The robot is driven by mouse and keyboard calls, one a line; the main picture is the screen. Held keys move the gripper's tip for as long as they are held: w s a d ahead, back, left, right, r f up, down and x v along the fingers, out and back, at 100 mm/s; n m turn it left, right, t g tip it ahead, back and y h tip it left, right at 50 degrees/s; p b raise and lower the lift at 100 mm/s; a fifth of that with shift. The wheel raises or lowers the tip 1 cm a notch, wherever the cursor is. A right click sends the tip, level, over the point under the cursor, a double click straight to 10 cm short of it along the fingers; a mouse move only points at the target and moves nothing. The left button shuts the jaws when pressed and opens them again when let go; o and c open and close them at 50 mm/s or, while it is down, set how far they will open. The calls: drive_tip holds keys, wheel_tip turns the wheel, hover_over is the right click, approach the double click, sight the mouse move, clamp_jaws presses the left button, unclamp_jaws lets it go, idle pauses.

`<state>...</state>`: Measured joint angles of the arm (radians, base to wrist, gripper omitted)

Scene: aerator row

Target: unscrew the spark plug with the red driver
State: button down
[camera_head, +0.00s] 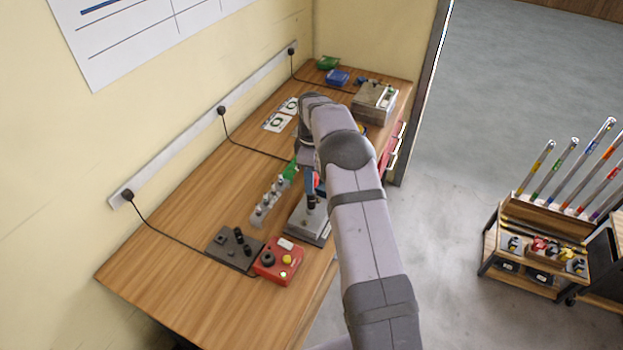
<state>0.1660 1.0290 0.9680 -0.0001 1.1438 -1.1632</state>
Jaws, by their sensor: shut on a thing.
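My gripper (310,180) hangs from the arm over the middle of the workbench, partly hidden by my own arm. It is shut on an upright tool; a small patch of red shows beside blue, and I take this to be the red driver (318,182). A dark tip (311,203) points down just below, over a grey metal block (300,224) on the bench. I cannot tell whether the tip touches the block. The spark plug cannot be made out; it may be hidden under the tool or the arm.
A pale rack with several small pieces (268,203) stands left of the block. In front are a dark plate with black posts (228,252) and a red control box (272,271). A grey box (373,107) stands far back.

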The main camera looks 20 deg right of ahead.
drive_tip(key=shift+r, duration=2.25)
drive_tip(key=shift+a, duration=0.1)
